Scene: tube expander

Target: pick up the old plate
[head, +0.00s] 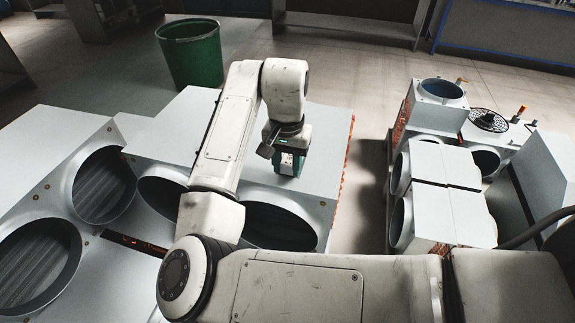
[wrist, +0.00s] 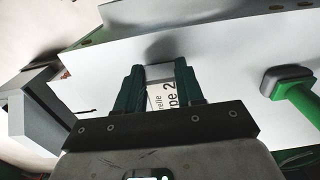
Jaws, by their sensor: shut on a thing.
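The old plate (wrist: 161,97) is a small white plate with dark printed letters, partly reading "pe 2", in the wrist view. It shows between the two dark green fingers of my gripper (wrist: 160,78), which is shut on it. The lower part of the plate is hidden behind the gripper's dark crossbar. In the head view my gripper (head: 290,162) points down at the top of the large white housing (head: 325,130), and the plate cannot be made out there. Whether the plate touches the housing cannot be told.
A tool with a green handle (wrist: 300,103) and grey head lies right of my gripper in the wrist view. Round duct openings (head: 280,226) line the housing's front. More white duct units (head: 445,200) stand at right. A green bin (head: 190,55) stands behind on the floor.

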